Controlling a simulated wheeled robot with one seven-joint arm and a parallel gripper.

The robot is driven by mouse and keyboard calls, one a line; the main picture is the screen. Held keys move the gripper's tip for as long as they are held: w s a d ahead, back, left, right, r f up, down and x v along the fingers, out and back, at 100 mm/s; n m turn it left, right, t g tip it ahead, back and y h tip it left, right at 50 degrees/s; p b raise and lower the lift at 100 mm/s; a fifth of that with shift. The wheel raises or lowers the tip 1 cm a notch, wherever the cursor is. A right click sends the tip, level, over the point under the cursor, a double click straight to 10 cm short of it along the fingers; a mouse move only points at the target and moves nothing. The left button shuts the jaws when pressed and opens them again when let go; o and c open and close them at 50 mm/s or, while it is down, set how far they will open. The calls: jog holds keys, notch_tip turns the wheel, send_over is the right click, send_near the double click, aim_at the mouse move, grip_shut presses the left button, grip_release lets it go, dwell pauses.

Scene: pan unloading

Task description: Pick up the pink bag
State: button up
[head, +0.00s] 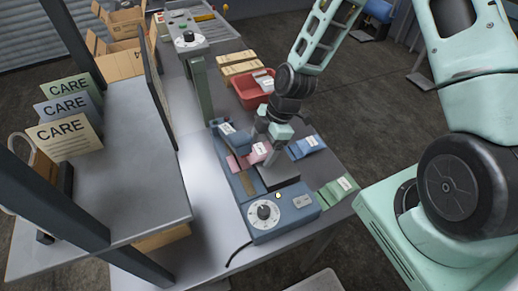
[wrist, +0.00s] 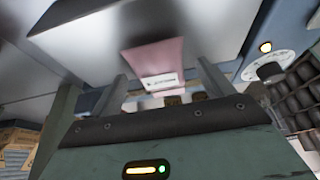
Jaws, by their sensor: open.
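The pink bag (head: 260,151) with a white label lies on the blue machine (head: 288,213), across its middle. My gripper (head: 268,158) is above the machine, right at the bag, with its fingers pointing down. In the wrist view the pink bag (wrist: 155,57) shows ahead of my gripper (wrist: 162,85), centred between the two spread fingers. The jaws are open, with nothing held. Whether a finger touches the bag is hard to tell. The gripper partly hides the bag and machine in the head view.
A blue bag (head: 228,129) lies at the machine's far end. More blue bags (head: 307,147) and green bags (head: 338,189) lie right of it. A red bin (head: 251,96) stands behind. Bare table (head: 205,205) lies left.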

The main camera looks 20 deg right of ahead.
jog(key=shift+f, duration=0.15)
jog(key=c, duration=1.2)
